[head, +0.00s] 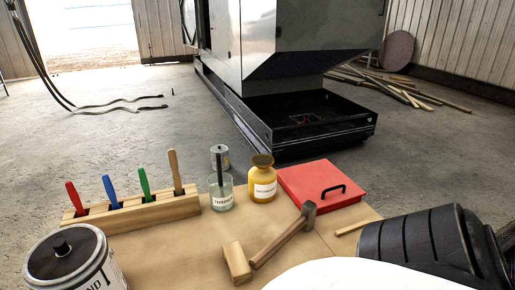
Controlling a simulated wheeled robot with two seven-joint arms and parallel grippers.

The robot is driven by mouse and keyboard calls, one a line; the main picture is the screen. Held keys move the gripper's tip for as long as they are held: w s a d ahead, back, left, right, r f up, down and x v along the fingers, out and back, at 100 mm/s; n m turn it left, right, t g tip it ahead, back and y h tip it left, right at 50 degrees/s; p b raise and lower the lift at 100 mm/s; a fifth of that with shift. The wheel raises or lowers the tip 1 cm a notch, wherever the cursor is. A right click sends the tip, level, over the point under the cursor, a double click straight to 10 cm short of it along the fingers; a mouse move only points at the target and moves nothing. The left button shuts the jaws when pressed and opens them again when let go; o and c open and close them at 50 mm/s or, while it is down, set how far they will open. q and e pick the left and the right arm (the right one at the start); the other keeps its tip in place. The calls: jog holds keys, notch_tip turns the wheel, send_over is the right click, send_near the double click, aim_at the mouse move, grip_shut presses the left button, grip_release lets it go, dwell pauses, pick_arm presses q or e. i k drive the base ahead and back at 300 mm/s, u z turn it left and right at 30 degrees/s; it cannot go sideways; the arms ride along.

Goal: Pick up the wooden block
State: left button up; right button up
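The wooden block (237,262) is a small, light tan piece at the front of the brown work surface (180,245). It lies just left of the handle end of a hammer (285,238); I cannot tell whether the two touch. Nothing covers its top in the head view. Neither of my grippers shows in this view, so I cannot see whether they are open or shut.
A wooden rack (133,215) holds several coloured-handled tools at left. A glass jar (221,192), a yellow bottle (263,181) and a red lid (321,185) stand behind the block. A large can (68,262) is front left; a dark ribbed object (425,245) is front right.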

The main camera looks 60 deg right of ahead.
aim_at(240, 271)
jog(key=z, duration=1.65)
